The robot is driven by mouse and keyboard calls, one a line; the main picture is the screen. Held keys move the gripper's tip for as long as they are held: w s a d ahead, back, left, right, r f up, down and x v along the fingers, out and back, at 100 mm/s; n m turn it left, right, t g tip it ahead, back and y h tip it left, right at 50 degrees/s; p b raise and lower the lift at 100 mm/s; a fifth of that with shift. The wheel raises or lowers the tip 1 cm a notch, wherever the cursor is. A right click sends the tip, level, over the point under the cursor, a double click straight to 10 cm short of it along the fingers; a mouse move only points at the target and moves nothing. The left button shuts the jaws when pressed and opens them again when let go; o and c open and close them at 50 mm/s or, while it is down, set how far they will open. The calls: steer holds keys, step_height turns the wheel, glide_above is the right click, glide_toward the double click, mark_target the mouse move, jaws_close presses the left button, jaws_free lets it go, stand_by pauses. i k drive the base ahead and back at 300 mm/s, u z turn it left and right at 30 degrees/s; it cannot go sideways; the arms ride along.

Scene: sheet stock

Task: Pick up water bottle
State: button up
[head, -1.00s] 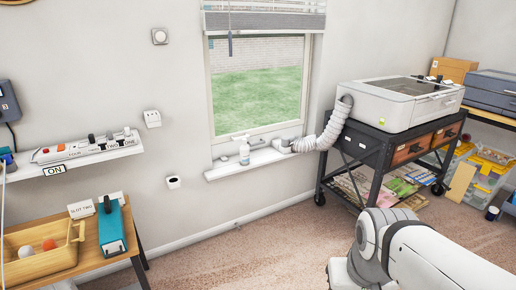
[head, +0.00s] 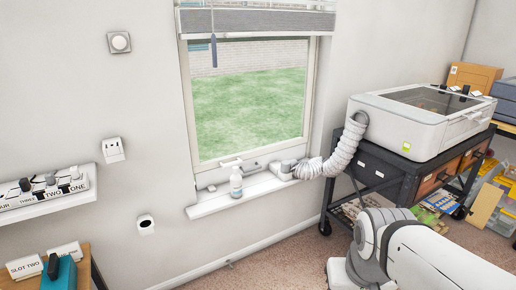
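The water bottle (head: 236,182) is small, whitish and upright. It stands on the white window sill (head: 215,206), below the window and left of the grey-white corrugated hose. Nothing hides it in the head view. My arm shows at the lower right, well to the right of the bottle and nearer to the camera. My gripper is outside the view, so what it holds cannot be seen.
A corrugated hose (head: 345,150) runs from the sill to a white machine (head: 415,120) on a dark wheeled cart (head: 378,180). A wall shelf (head: 45,203) with switches is at left, a wooden table (head: 95,272) below it. Carpet before the sill looks clear.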

mark_target(235, 179)
steer(key=i, duration=2.95)
steer(key=u, duration=1.7)
